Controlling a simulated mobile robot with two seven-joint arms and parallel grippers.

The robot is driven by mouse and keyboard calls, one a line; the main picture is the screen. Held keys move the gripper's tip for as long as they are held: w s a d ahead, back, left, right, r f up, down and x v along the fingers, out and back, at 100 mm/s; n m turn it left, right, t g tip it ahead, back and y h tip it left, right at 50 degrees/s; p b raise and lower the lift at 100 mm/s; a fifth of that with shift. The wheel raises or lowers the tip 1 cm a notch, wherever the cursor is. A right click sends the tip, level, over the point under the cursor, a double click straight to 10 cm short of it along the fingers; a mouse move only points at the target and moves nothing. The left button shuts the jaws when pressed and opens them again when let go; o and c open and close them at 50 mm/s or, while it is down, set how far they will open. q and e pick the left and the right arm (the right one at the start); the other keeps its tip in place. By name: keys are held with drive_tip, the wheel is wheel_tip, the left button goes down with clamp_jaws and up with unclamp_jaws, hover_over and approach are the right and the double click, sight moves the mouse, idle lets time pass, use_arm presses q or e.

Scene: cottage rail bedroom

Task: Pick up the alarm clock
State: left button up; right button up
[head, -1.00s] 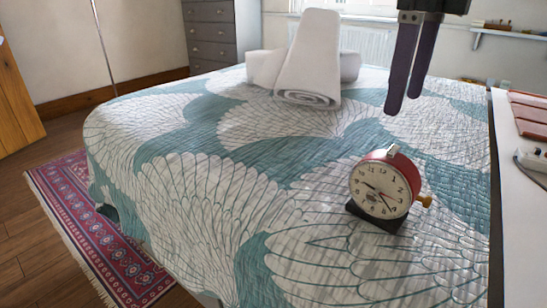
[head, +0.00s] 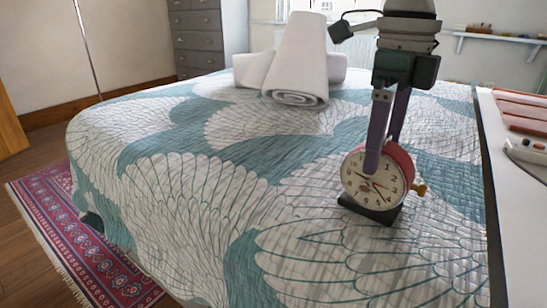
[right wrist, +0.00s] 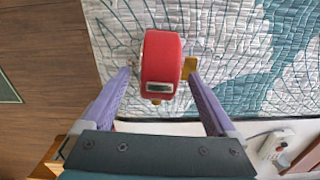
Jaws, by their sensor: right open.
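The alarm clock (head: 373,181) stands upright on the bed, with a red round body, a cream dial and a dark base. In the right wrist view its red top (right wrist: 161,58) lies between the two fingers. My right gripper (head: 380,155) is open and points down over the clock. One purple finger passes in front of the dial's upper edge and the other is behind the body. In the right wrist view my right gripper (right wrist: 160,75) has a finger on each side of the clock, with gaps visible. My left gripper is not in view.
The bed (head: 200,190) has a teal and white patterned quilt. Rolled white towels (head: 298,65) lie at its far side. A white surface (head: 515,210) with brown items and a power strip (head: 527,150) runs along the right. A patterned rug (head: 85,245) lies on the floor at left.

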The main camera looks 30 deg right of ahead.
clamp_jaws()
idle(0.6)
